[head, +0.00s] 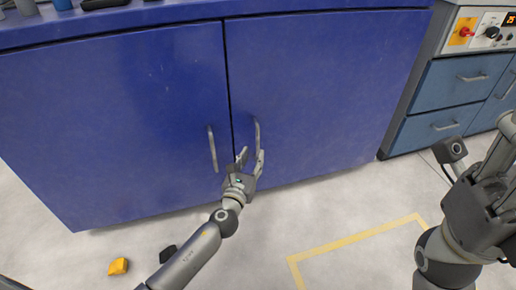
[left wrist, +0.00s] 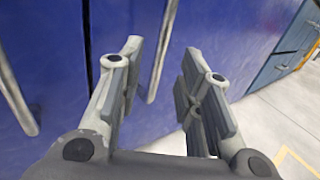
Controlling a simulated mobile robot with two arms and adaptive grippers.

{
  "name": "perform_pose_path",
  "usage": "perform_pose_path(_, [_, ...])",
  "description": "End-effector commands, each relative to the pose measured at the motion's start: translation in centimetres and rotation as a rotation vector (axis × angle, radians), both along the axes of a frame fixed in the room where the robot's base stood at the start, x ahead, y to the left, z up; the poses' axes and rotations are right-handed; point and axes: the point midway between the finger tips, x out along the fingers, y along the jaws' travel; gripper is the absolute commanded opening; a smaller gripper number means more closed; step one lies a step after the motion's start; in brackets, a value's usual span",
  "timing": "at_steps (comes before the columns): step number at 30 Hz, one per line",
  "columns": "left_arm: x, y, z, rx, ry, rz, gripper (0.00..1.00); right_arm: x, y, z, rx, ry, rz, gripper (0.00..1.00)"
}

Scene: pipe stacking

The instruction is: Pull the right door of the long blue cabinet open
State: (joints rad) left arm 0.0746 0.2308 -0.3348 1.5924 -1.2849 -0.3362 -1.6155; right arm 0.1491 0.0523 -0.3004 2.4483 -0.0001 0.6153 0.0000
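The long blue cabinet (head: 130,110) fills the upper part of the head view, with both doors flush and shut. Its right door (head: 320,95) has a grey vertical handle (head: 257,133) near the middle seam. My left gripper (head: 251,157) is open at the lower end of that handle. In the left wrist view the right door's handle (left wrist: 160,50) shows in the gap between the two spread fingers (left wrist: 163,80); I cannot tell whether they touch it. My right gripper (head: 490,165) is at the right edge, partly cut off, its fingers unclear.
The left door's handle (head: 212,149) is just left of my left gripper. A blue-grey drawer unit (head: 455,85) stands to the right. An orange block (head: 118,266) and a dark block (head: 167,254) lie on the floor. Floor before the right door is clear, with yellow tape (head: 350,240).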

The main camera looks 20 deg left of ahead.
Motion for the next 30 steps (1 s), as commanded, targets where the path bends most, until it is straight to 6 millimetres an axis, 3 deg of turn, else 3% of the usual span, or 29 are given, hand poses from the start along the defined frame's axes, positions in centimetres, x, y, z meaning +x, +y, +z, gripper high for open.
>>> perform_pose_path(3, [2.4, 0.0, -0.2, 0.0, -0.002, 0.0, 0.33, -0.3, 0.0, 0.0, 0.0, -0.02, -0.001, 0.4])
perform_pose_path(10, [5.3, 0.0, -0.2, -0.002, 0.0, 0.0, 0.33, -0.7, 0.1, 0.5, -0.003, -0.048, -0.003, 0.4])
perform_pose_path(23, [6.2, 0.0, -0.1, -0.003, 0.001, 0.0, 0.33, -0.9, 0.2, 0.9, -0.006, -0.06, -0.004, 0.4])
perform_pose_path(30, [6.2, 0.0, -0.1, -0.003, 0.001, 0.0, 0.03, -0.9, 0.2, 0.9, -0.005, -0.06, -0.003, 0.4])
